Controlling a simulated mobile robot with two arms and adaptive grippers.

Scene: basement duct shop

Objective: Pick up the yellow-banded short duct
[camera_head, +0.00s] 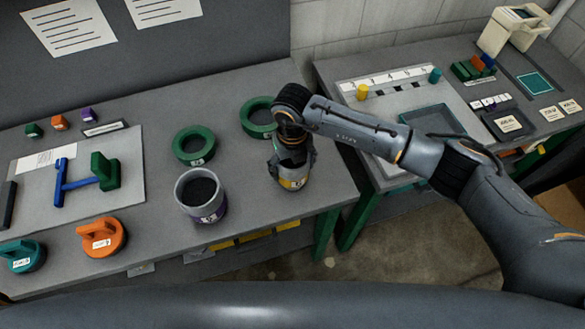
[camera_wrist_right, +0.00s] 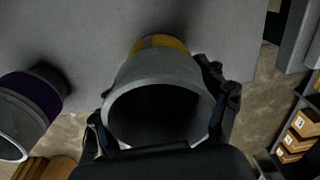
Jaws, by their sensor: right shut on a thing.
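The yellow-banded short duct (camera_head: 293,182) stands upright near the right front of the left workbench (camera_head: 250,217). My right gripper (camera_head: 292,165) reaches down over it from the right and is shut on it. In the right wrist view the duct's grey rim and dark opening (camera_wrist_right: 160,112) face the camera, with its yellow band (camera_wrist_right: 160,42) at the far end. The fingers of my right gripper (camera_wrist_right: 163,108) sit on either side of the duct. Whether the duct touches the bench is hard to tell. My left gripper is not in view.
A purple-banded duct (camera_head: 202,193) stands left of the held one and shows in the right wrist view (camera_wrist_right: 38,98). Green rings (camera_head: 194,144) lie behind. Orange (camera_head: 101,238) and teal (camera_head: 22,256) handled pieces lie at the left front. A second bench (camera_head: 390,98) stands right, across a gap.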

